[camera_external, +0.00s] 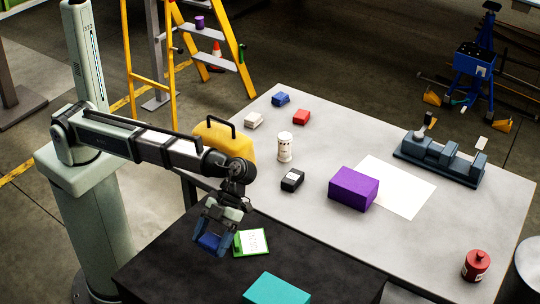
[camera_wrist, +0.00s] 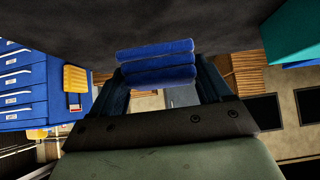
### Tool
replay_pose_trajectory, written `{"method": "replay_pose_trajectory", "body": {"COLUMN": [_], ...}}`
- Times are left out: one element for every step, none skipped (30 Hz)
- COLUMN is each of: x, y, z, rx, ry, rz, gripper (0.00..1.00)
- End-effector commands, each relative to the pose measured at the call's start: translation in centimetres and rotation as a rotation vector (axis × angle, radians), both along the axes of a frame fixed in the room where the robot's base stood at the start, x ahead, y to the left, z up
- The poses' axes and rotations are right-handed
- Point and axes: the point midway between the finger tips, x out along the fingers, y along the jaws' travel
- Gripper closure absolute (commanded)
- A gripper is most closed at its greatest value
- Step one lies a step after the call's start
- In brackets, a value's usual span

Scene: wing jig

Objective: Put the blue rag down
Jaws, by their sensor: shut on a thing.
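The blue rag (camera_wrist: 157,62) is folded in layers and sits between the two fingers of my gripper (camera_wrist: 160,78) in the wrist view. In the external view my gripper (camera_external: 210,238) is shut on the rag (camera_external: 208,243), which shows as a blue patch between the fingers. The gripper points down over the left part of the black table (camera_external: 330,262), near a green-edged card. The gap between the rag and the tabletop is hard to judge.
A green-edged white card (camera_external: 251,242) and a teal box (camera_external: 277,290) are on the black table. The adjoining grey table (camera_external: 400,235) holds a purple box (camera_external: 354,188), a black box (camera_external: 292,180), a white cylinder (camera_external: 285,147) and a small blue item (camera_external: 281,99). A yellow case (camera_external: 225,138) stands behind my arm.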

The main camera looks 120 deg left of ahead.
Motion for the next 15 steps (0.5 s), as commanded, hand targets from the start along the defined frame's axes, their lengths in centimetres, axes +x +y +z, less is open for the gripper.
{"method": "replay_pose_trajectory", "body": {"x": [0.1,0.1,0.1,0.1,0.1,0.1,0.1,0.1,0.1,0.0,0.0,0.0,0.0,0.0,0.0], "y": [0.0,0.0,0.0,0.0,0.0,0.0,0.0,0.0,0.0,0.0,0.0,0.0,0.0,0.0,0.0], "z": [0.9,1.4,1.9,2.3,2.7,3.1,3.4,3.6,3.9,4.1,4.3,4.4,4.5,4.6,4.6], "rx": [0.0,0.0,0.0,0.0,0.0,0.0,0.0,0.0,0.0,0.0,0.0,0.0,0.0,0.0,0.0], "ry": [-0.002,-0.001,-0.001,-0.001,-0.001,-0.001,0.0,0.0,0.001,0.001,0.001,0.001,0.001,0.001,0.001], "rz": [0.001,0.001,-0.001,-0.001,-0.001,-0.001,0.0,0.0,0.001,0.001,0.001,0.0,0.0,0.0,0.0], "gripper": [0.57,0.57,0.57,0.57,0.57,0.57,0.57,0.57,0.57,0.57,0.57,0.57,0.57,0.57,0.57]}}
